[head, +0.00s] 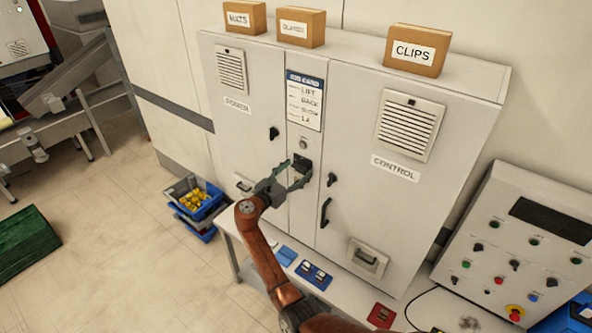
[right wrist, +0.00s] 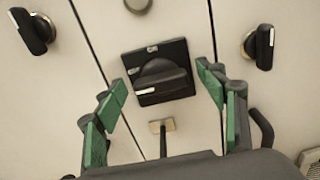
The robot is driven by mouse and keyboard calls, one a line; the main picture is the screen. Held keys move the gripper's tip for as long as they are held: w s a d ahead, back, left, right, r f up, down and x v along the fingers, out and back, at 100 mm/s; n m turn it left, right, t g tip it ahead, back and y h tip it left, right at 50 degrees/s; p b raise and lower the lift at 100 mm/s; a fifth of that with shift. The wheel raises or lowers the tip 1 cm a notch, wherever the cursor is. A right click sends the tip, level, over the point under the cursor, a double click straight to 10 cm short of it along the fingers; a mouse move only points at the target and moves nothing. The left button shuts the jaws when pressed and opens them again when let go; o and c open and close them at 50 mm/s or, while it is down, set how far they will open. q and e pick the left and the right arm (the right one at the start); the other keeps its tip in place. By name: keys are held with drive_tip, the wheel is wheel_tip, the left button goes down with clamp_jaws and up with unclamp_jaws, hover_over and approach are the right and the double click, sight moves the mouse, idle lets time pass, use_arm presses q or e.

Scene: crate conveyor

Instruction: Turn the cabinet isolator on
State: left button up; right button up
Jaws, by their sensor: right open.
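The isolator (head: 301,163) is a black square plate with a rotary handle on the narrow middle panel of the grey cabinet (head: 262,100). In the right wrist view the isolator (right wrist: 160,76) lies between and beyond my fingers. Its handle lies nearly level, slightly tilted, with a white mark at its left end. Small pale labels sit at the plate's top and left, too small to read surely. My right gripper (head: 297,173) is open and empty in front of the isolator, with green-padded fingers (right wrist: 164,88) on either side. Contact is not visible. My left gripper is out of view.
Black door knobs (head: 273,133) (head: 332,179) flank the middle panel, and a round grey button (head: 303,144) is above the isolator. Boxes, including CLIPS (head: 413,52), stand on top. A control console (head: 510,250) is at right; blue bins (head: 195,200) stand on the floor at left.

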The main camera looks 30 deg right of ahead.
drive_tip(key=shift+c, duration=0.7)
drive_tip(key=c, duration=1)
